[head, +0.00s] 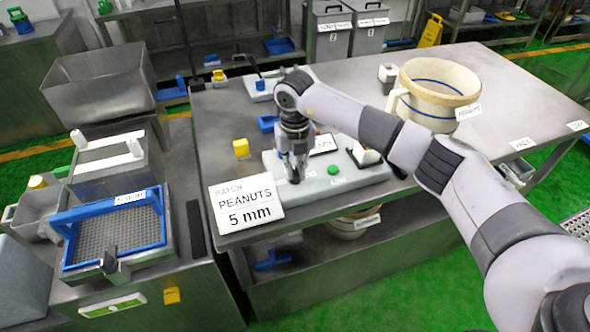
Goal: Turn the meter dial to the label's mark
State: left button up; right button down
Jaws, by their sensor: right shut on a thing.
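The batch label (245,205) is a white card reading "BATCH PEANUTS 5 mm", standing at the table's front left corner. Behind and right of it lies the meter (352,180), a low pale grey box with a green button (333,170) and a small display (323,143). My right gripper (293,177) points down at the left part of the meter and is shut on the dial there. The gripper's fingers hide the dial, so its pointer and setting cannot be read. My left gripper is not in view.
A large cream drum (438,95) with a blue stripe stands at the back right. A yellow block (241,148) sits left of the meter. A blue-framed sieve (112,230) is on the left bench.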

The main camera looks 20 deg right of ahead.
jog(key=m, duration=0.4)
jog(key=shift+m, duration=0.3)
jog(key=m, duration=0.4)
jog(key=shift+m+b, duration=0.3)
jog(key=shift+b, duration=0.05)
jog(key=m, duration=0.4)
jog(key=shift+m+p, duration=0.3)
jog(key=shift+m, duration=1.7)
jog(key=shift+w, duration=0.1)
jog(key=c, duration=1.6)
grip_release()
jog(key=shift+c, duration=0.2)
